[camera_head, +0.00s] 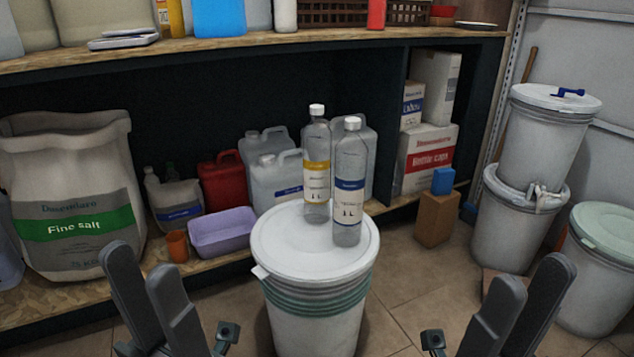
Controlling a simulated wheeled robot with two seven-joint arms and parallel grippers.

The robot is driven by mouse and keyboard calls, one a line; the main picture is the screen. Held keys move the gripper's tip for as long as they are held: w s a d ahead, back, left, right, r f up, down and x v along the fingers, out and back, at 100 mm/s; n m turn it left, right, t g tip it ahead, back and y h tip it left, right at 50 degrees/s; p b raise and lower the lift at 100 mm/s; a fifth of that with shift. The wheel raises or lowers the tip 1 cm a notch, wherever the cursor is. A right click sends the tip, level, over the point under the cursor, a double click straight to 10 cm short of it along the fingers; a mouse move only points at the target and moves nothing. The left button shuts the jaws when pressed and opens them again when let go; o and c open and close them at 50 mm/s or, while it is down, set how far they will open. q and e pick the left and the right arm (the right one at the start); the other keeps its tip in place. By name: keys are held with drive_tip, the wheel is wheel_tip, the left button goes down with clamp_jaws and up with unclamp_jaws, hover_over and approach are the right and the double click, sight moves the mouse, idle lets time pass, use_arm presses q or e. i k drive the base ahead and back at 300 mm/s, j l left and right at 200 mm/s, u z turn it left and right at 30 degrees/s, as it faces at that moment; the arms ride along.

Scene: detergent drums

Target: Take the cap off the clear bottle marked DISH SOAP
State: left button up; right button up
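Two clear bottles with white caps stand upright on a white drum lid (300,248). The rear bottle (316,145) has a yellow-banded label and its cap (317,110) is on. The front bottle (347,235) has a blue-banded label and its cap (353,123) is on. The label print is too small to tell which one reads DISH SOAP. My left gripper (143,268) is open and empty, left of the drum and nearer to me. My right gripper (530,280) is open and empty, right of the drum. Neither touches a bottle.
A shelf (240,48) runs behind, with clear jugs (272,180), a red can (222,182) and a purple tub (222,232) below it. A salt sack (75,185) stands left. Stacked drums (548,130) stand right. The lid's front half is clear.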

sight(317, 143)
drive_tip(key=j+z, duration=0.1)
drive_tip(key=z, duration=0.45)
drive_tip(key=i+j+z, duration=0.1)
drive_tip(key=j+z, duration=0.2)
drive_tip(key=j, duration=0.2)
drive_tip(key=i+j+z, duration=0.1)
drive_tip(key=j+z, duration=0.15)
drive_tip(key=j, duration=0.25)
drive_tip(key=j+z, duration=0.15)
drive_tip(key=j, duration=1.25)
